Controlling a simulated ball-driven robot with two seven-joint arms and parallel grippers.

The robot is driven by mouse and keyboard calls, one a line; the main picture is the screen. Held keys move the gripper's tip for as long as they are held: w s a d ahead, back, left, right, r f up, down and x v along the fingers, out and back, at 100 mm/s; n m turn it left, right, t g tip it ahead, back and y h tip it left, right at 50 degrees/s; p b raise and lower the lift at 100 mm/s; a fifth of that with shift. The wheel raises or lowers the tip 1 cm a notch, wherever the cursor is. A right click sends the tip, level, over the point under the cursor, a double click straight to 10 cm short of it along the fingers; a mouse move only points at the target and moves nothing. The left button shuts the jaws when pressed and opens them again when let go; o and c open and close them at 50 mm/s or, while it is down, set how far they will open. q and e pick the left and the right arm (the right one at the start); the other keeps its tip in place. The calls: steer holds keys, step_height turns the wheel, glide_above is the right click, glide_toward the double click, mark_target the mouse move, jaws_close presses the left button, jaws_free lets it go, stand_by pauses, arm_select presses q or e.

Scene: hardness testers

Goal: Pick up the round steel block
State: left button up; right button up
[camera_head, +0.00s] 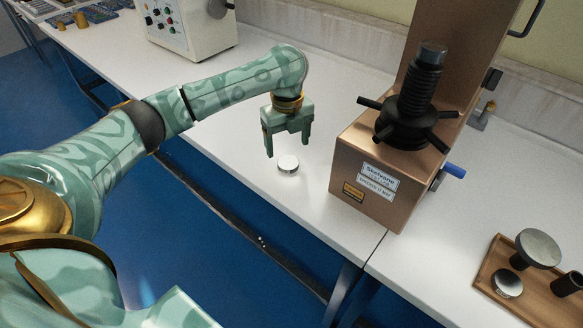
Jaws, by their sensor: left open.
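The round steel block (288,164) is a small, shiny, flat disc lying on the white bench top, left of the bronze hardness tester. My left gripper (287,149) points downward just above and behind the disc in the picture. Its two green fingers are spread apart with nothing between them. The left fingertip is near the disc's upper left; I cannot tell the exact height gap. My right gripper is not in view.
The bronze hardness tester (372,196) with a black spoked handwheel (405,127) stands close to the right. A wooden tray (487,282) holding metal pieces lies at the lower right. A cream machine (185,28) stands behind. The bench's front edge is near the disc.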

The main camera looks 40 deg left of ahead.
mark_target(288, 162)
arm_select(q)
steer(key=shift+s+f+b, duration=0.1)
steer(key=shift+f+b, duration=0.3)
steer(key=shift+f, duration=0.2)
step_height(288, 162, down, 4)
steer(key=b, duration=0.3)
steer(key=shift+f, duration=0.25)
steer(key=shift+r, duration=0.25)
steer(key=c, duration=1.4)
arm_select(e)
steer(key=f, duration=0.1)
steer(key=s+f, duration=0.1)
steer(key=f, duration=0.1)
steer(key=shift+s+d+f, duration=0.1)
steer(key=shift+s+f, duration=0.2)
